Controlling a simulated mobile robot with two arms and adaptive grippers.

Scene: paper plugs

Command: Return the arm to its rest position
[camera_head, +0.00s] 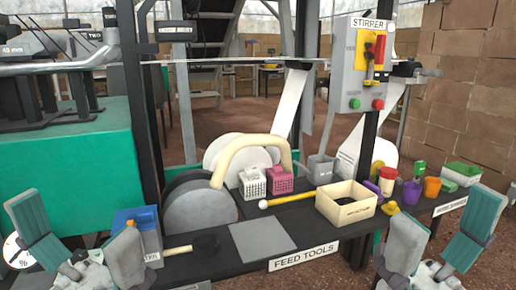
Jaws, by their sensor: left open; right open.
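My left gripper (82,240) is at the lower left of the head view, with its fingers spread apart and nothing between them. It is in front of the left end of the dark bench. My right gripper (430,245) is at the lower right, also spread open and empty. It is in front of the right part of the bench. Both grippers appear apart from the objects on the bench. The tips of both grippers point up and away from me.
The dark bench marked FEED TOOLS (303,256) holds a cream box (346,206), a white basket (252,184), a pink basket (280,180), a blue bin (137,220) and several coloured cups. A grey STIRRER box (362,65) hangs on a post. A green block (70,160) stands left.

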